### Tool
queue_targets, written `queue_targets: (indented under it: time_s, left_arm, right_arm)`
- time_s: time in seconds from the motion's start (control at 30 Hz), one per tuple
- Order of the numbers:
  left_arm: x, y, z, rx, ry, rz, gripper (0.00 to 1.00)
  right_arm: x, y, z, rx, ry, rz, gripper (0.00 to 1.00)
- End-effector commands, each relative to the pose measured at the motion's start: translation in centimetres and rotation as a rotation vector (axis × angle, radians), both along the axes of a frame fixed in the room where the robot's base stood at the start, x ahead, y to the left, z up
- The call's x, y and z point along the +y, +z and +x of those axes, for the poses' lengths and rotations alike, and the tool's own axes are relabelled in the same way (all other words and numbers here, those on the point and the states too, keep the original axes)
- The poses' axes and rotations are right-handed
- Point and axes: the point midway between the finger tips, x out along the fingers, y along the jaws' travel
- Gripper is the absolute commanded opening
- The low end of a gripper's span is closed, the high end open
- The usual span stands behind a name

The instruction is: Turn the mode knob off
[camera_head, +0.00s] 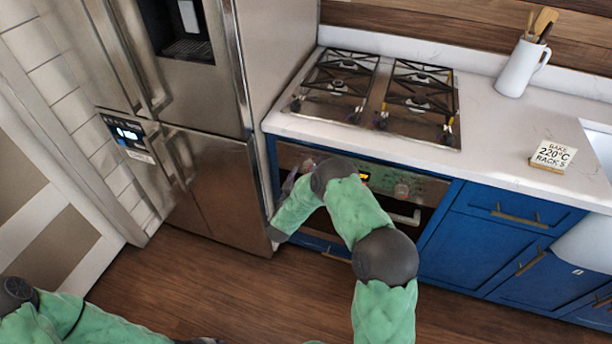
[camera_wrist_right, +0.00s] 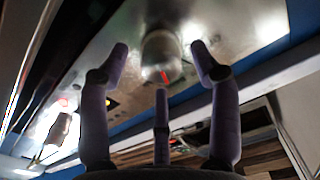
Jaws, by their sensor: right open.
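The oven's control panel (camera_head: 430,188) runs under the counter's front edge. Neither knob's label is legible. My right gripper (camera_wrist_right: 160,75) is open, its purple fingers spread around this knob's sides and below it; contact cannot be told. In the head view the gripper (camera_head: 291,181) is mostly hidden behind my arm.
A steel fridge (camera_head: 215,180) stands close on the left of my right arm. The gas hob (camera_head: 380,95) lies above the oven. An oven door handle (camera_head: 403,216) juts out below the panel. The floor (camera_head: 250,290) in front is clear.

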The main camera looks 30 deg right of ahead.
Motion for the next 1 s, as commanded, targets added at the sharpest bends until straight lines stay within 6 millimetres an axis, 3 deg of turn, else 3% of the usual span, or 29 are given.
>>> queue_targets:
  time_s: [0.2,0.5,0.7,1.0]
  left_arm:
    - [0.0,-0.51,0.0,0.0,0.0,0.0,0.4]
    - [0.01,-0.49,0.0,0.0,0.0,0.0,0.4]
    - [0.0,-0.5,0.0,0.0,0.0,0.0,0.4]
    - [0.0,-0.44,0.0,0.0,0.0,0.0,0.4]
  right_arm:
    - [-1.12,-0.06,1.0,0.001,0.002,0.0,0.63]
    - [-1.24,-0.01,1.11,0.002,0.002,0.001,0.63]
    - [-1.22,-0.02,1.1,0.002,0.002,0.001,0.07]
    - [-1.19,-0.09,1.07,0.013,0.003,-0.006,0.07]
